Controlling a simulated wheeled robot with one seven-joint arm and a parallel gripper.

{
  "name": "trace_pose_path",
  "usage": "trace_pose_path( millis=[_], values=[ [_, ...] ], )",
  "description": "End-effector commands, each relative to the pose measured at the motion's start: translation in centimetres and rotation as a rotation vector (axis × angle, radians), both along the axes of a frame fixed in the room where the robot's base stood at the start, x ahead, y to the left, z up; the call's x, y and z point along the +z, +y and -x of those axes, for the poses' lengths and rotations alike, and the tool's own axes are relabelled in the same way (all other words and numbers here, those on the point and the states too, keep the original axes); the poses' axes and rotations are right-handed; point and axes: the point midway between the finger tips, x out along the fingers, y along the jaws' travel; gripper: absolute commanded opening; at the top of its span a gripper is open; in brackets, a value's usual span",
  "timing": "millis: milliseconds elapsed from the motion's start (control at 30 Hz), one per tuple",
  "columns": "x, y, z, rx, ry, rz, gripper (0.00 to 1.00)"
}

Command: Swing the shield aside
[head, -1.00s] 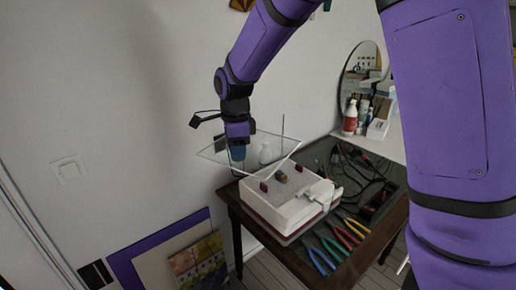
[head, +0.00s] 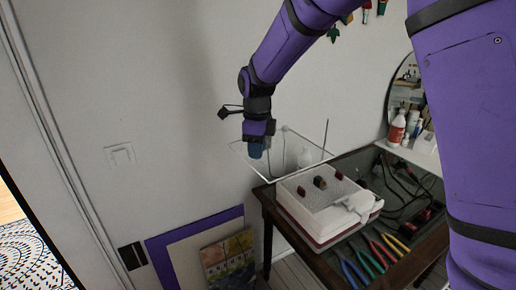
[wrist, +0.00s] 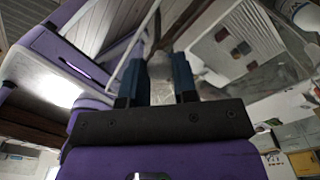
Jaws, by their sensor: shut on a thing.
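The shield (head: 287,164) is a clear, thin-edged pane in the head view. It stands out behind and to the left of the white box (head: 312,212), near a thin upright rod (head: 325,140). My gripper (head: 257,152) is at the left part of the pane, pointing down. In the wrist view its two blue fingers (wrist: 158,80) are closed on a pale, blurred piece, which seems to be part of the shield. The box's perforated top shows, with dark red pieces and a small brownish block (head: 320,183) on it. The exact grip point is hidden by the fingers.
The box sits on a dark table (head: 362,160). Several coloured-handled pliers (head: 372,255) lie at its front, with cables and a dark red-marked device to the right. Bottles (head: 397,128) and a round mirror stand behind. Framed pictures lean on the wall at lower left.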

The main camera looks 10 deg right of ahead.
Motion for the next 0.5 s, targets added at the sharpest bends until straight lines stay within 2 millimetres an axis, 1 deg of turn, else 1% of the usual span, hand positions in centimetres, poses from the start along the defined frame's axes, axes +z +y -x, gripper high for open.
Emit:
trace_pose_path(
  millis=[67, 100, 167, 200, 500],
  values=[
    [0.03, -0.01, -0.02, 0.001, -0.001, -0.001, 0.00],
    [0.03, -0.01, -0.02, 0.001, -0.001, -0.001, 0.36],
    [0.03, -0.02, -0.02, 0.001, -0.001, -0.001, 0.50],
    [0.03, -0.02, -0.02, 0.001, -0.001, -0.001, 0.52],
    [0.26, -0.02, -0.02, 0.001, -0.001, -0.001, 0.52]
  ],
)
